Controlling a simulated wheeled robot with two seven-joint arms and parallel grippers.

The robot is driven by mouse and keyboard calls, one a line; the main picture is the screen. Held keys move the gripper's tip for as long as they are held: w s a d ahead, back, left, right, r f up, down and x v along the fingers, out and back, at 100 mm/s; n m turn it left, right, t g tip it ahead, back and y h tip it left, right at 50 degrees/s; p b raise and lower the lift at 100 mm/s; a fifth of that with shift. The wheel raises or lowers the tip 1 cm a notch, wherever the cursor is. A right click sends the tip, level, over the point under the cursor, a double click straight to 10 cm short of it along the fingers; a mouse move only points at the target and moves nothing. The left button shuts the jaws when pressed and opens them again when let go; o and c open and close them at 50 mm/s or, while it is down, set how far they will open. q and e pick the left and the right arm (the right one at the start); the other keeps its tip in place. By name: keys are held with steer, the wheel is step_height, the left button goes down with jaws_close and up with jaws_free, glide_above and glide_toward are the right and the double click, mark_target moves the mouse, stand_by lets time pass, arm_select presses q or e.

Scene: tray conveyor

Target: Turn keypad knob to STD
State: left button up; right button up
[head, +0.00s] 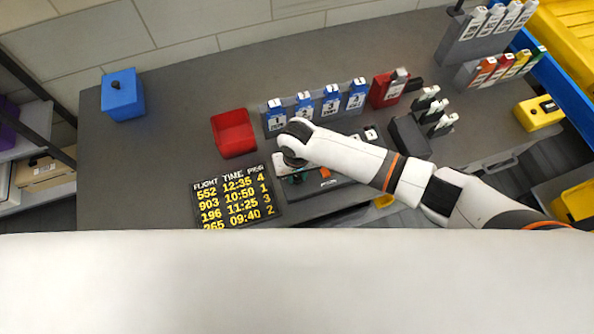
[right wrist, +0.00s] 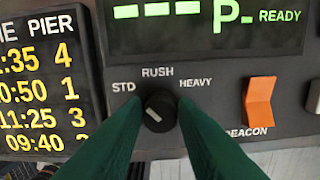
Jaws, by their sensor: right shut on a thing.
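The keypad panel (right wrist: 225,70) has a green display reading dashes, "P_" and "READY". Its black knob (right wrist: 158,108) sits below the labels STD (left), RUSH (above) and HEAVY (right). The knob carries a short white mark on a slant, running from upper left to lower right; which end is the pointer I cannot tell. My right gripper (right wrist: 157,116) is shut on the knob, with a green finger on either side. In the head view my right arm and wrist cover much of the keypad (head: 340,190) and hide the knob. My left gripper is not in view.
An orange BEACON rocker (right wrist: 259,100) is right of the knob. The flight board (head: 235,203) stands directly left of the keypad. A red bin (head: 233,133), blue tags (head: 331,99) in a rack and a blue box (head: 122,96) are farther back.

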mark_target(297, 177)
steer(key=shift+n, duration=0.5)
steer(key=o, duration=1)
steer(key=shift+r, duration=0.15)
step_height(297, 177, up, 12)
steer(key=shift+f+b, duration=0.1)
steer(key=shift+b, duration=0.55)
